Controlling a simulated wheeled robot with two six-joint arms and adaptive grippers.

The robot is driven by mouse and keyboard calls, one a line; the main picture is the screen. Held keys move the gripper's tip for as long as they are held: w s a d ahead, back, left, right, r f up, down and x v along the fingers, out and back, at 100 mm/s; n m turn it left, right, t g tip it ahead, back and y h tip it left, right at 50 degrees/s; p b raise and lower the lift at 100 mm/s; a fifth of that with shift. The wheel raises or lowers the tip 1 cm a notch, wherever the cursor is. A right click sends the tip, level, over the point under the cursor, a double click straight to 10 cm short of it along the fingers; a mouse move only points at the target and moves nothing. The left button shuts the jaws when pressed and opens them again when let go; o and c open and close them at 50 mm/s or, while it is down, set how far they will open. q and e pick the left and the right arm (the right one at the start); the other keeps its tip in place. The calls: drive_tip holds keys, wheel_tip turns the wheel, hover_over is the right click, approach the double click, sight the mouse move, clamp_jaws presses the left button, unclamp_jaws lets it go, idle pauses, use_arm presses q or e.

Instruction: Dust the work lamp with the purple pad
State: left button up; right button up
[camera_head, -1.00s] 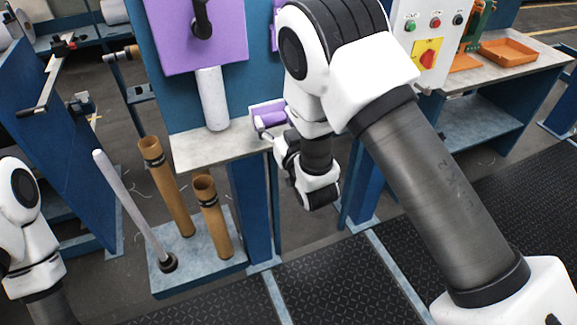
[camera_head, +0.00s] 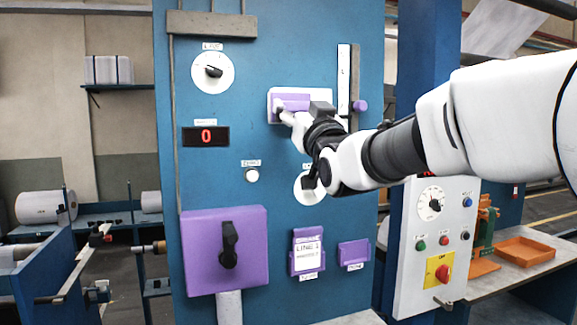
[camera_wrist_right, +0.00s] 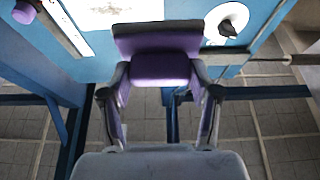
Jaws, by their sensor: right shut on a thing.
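My right gripper (camera_head: 290,113) is raised in front of the blue panel and shut on the purple pad (camera_head: 292,102). The pad also shows between the fingers in the right wrist view (camera_wrist_right: 160,68), with a darker plate at its far side. A white rectangular plate, which looks like the work lamp (camera_head: 325,98), lies on the panel behind the pad. A white surface with faint grey marks, likely the same lamp (camera_wrist_right: 110,10), shows beyond the pad in the wrist view. The pad hides part of it. I cannot tell whether they touch. My left gripper is out of view.
A vertical slider (camera_head: 355,85) and a purple knob (camera_head: 361,106) are right of the lamp. A dial (camera_head: 306,187) is below, partly behind my wrist. A small white round fitting (camera_head: 252,175), a red display (camera_head: 206,136) and a purple box (camera_head: 200,250) are at the left.

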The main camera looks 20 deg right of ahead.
drive_tip(key=shift+s+r, duration=0.1)
drive_tip(key=shift+r, duration=0.45)
drive_tip(key=shift+w, duration=0.25)
drive_tip(key=w+p, duration=0.3)
drive_tip(key=w, duration=0.1)
drive_tip(key=shift+w+r, duration=0.1)
drive_tip(key=shift+w, duration=0.1)
drive_tip(key=shift+w+a+f+p, duration=0.1)
drive_tip(key=shift+w+f+p, duration=0.2)
drive_tip(key=shift+w, duration=0.45)
drive_tip(key=shift+w+r+p, duration=0.1)
drive_tip(key=shift+w+p, duration=0.35)
drive_tip(key=shift+w, duration=0.4)
